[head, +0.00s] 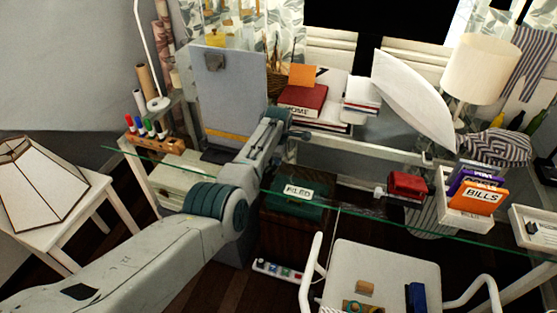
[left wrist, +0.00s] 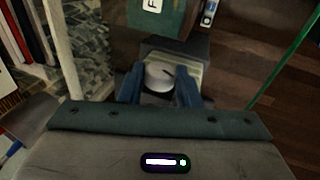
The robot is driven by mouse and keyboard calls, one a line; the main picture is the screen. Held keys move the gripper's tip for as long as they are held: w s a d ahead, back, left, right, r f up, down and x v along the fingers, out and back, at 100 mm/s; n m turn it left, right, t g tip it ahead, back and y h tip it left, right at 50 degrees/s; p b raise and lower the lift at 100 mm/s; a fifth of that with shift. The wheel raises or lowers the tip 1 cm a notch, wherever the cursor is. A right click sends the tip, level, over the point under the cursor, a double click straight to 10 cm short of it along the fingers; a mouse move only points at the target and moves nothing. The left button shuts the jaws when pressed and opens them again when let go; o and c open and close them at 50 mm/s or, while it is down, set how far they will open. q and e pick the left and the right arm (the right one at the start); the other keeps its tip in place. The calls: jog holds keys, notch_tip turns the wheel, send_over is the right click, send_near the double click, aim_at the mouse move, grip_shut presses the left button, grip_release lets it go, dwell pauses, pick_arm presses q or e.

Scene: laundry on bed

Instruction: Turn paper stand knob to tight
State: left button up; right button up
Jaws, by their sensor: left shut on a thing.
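My left gripper (head: 298,134) reaches over the glass desk to the right of an upright grey board (head: 232,98) with a dark clip at its top, which looks like the paper stand. In the left wrist view, my left gripper (left wrist: 159,87) has its two blue fingers on either side of a round white knob (left wrist: 158,76) and is shut on it. A dark line marks the knob's top face. A pale block lies behind the knob. The knob is hidden in the head view. My right gripper is in neither view.
A red book (head: 303,99) and papers lie behind the gripper. A white lamp (head: 472,68) and a tray of folders (head: 466,215) stand to the right. Marker pens (head: 146,127) stand at left. A white chair (head: 387,262) is in front.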

pick_arm(q)
jog(key=shift+s+f, duration=0.1)
jog(key=shift+s, duration=0.05)
jog(key=o, duration=0.7)
jog(key=shift+r, duration=0.55)
jog(key=v, duration=0.9)
jog(key=shift+s+r, duration=0.2)
jog(key=shift+r, duration=0.15)
